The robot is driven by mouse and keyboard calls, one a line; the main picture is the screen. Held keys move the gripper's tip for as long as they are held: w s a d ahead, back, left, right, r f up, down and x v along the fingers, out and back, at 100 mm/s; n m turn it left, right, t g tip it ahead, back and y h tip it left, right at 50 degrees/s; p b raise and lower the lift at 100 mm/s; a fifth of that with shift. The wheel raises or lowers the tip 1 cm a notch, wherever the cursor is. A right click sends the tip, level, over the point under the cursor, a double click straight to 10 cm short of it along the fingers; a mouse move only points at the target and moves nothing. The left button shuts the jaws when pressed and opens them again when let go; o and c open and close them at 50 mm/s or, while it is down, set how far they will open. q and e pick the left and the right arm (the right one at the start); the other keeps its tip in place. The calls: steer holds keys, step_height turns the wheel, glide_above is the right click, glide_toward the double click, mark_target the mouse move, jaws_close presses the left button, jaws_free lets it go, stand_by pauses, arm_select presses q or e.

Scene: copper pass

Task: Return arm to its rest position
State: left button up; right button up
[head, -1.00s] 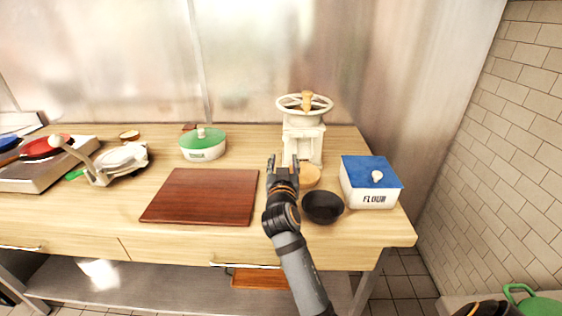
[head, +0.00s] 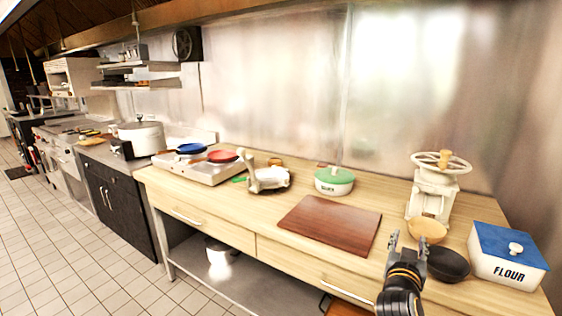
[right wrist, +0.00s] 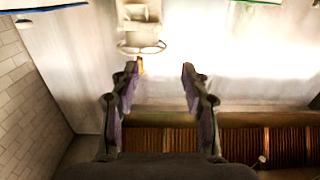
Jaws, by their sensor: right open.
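My right gripper (head: 407,246) is at the lower right of the head view, its two fingers apart and nothing between them. It is in front of the counter's right part, near a dark bowl (head: 447,264) and right of the brown cutting board (head: 331,225). In the right wrist view the open fingers (right wrist: 160,75) also show, with an upside-down picture of the wall and the white hand-wheel grinder (right wrist: 140,25) beyond them. My left gripper is in neither view.
The wooden counter (head: 215,215) carries a flour box (head: 507,262), the white grinder (head: 436,190), a tan bowl (head: 427,230), a green-lidded dish (head: 334,181) and a burner unit (head: 199,170). A large pot (head: 143,138) stands farther left. The tiled floor (head: 70,230) at left is clear.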

steer(key=s+f+n+g+y, duration=0.1)
steer(key=s+f+g+y, duration=0.3)
steer(key=f, duration=0.6)
steer(key=s+a+f+n+g+y, duration=0.2)
steer(key=s+a+f+n+g, duration=0.15)
steer(key=s+f, duration=0.7)
steer(key=s+a+f+n+g+y, duration=0.3)
steer(key=s+f, duration=0.4)
steer(key=s, duration=0.6)
step_height(320, 180, down, 21)
steer(key=s+d+g+p, duration=0.1)
steer(key=g+p, duration=0.1)
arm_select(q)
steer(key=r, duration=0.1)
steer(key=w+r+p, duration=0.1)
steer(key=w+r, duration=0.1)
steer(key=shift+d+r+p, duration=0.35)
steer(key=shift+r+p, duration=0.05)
arm_select(e)
steer(key=s+d+f+g, duration=0.1)
steer(key=s+f, duration=1.5)
steer(key=s, duration=0.3)
steer(key=shift+s+d+f+m+h, duration=0.3)
steer(key=shift+d+m+h, duration=0.1)
steer(key=shift+m, duration=0.05)
